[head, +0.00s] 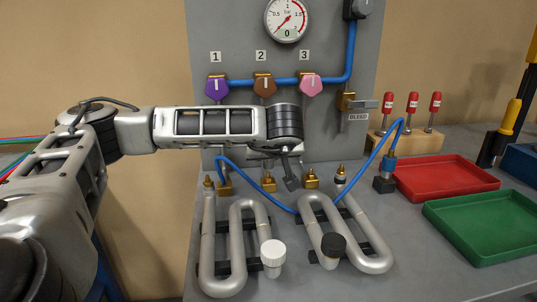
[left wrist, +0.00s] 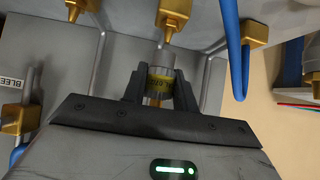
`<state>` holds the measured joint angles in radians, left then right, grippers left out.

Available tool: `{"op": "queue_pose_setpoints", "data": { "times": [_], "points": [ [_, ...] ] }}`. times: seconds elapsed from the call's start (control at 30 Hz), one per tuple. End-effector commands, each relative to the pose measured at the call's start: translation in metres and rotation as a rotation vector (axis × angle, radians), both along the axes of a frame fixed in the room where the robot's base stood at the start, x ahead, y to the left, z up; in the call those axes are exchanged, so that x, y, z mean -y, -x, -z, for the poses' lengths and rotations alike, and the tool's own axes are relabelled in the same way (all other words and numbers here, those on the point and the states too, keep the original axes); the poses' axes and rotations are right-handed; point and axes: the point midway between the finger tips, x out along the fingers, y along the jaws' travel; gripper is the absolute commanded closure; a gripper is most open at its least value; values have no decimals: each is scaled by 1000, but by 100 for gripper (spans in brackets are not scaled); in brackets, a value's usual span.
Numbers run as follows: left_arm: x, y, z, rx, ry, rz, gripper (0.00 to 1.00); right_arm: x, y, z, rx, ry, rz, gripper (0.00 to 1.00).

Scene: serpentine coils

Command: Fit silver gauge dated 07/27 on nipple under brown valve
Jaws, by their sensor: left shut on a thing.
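My left gripper (left wrist: 160,90) is shut on a small silver cylinder, the gauge (left wrist: 157,70), with a yellow band whose dark writing is too small to read. In the left wrist view a brass nipple (left wrist: 171,18) points at the gauge's end, very close to it; I cannot tell whether they touch. The brown valve (head: 264,84) sits under the number 2 on the panel, with a brass fitting (head: 268,183) below it. In the head view my left arm hides most of the gripper (head: 289,180) and the gauge. My right gripper is not in view.
Blue hose (head: 252,192) loops beside the gripper from the left brass block (head: 224,187). Silver serpentine coils (head: 222,285) (head: 375,262) stand in front.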

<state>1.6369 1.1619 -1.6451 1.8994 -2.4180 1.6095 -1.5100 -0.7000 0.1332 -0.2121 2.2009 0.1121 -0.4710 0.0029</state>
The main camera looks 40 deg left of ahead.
Motion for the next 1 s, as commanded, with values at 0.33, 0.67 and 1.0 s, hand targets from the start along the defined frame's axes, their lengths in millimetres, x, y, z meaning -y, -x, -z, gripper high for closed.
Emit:
{"op": "queue_pose_setpoints", "data": {
  "times": [0.33,0.67,1.0],
  "points": [
    [0,0,11,1,1,0,100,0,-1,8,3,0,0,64],
    [0,0,20,2,0,0,100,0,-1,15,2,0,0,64],
    [0,0,20,1,0,-1,100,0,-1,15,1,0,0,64]
  ]
}}
